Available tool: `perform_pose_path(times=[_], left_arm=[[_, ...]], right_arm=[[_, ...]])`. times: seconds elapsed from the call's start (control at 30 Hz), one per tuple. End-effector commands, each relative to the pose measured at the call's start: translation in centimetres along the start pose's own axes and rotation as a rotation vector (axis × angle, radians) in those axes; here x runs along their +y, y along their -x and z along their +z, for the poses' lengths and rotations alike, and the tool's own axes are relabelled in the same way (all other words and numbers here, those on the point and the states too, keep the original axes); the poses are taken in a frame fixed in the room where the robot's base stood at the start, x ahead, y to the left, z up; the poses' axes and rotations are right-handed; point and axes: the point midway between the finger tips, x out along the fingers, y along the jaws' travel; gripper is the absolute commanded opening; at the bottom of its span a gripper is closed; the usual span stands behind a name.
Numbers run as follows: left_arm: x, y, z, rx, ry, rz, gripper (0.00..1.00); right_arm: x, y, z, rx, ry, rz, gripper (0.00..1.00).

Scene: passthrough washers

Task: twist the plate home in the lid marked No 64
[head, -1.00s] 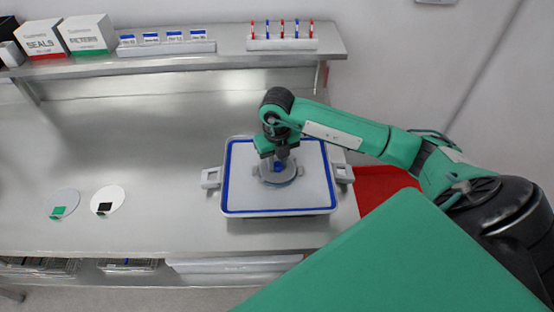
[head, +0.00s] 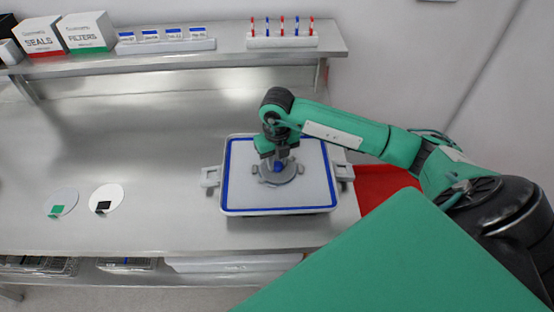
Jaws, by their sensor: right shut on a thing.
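A white lid with a blue border (head: 310,193) lies on the steel bench, with a grey handle or latch at each side. A round grey plate (head: 288,179) sits at the middle of the lid, with a blue part (head: 278,167) at its centre. My right gripper (head: 277,162) points down over the plate and is shut on the blue part, as far as the view shows. The fingertips are partly hidden by the wrist. I cannot read a number on the lid. My left gripper is not in view.
A shelf above holds boxes (head: 88,33), a row of labelled cards (head: 165,42) and a rack of coloured sticks (head: 282,38). A red surface (head: 385,185) is at right.

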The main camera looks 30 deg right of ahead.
Motion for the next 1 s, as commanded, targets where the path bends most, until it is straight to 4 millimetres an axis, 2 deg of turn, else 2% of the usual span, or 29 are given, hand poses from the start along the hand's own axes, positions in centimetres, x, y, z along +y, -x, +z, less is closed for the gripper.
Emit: perform_pose_path(times=[0.53,1.0], left_arm=[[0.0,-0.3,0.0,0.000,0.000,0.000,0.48],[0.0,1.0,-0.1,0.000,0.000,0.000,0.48]], right_arm=[[0.0,-0.4,0.0,0.001,-0.019,0.000,0.02],[-0.2,-0.3,-0.1,0.002,-0.535,0.000,0.02]])
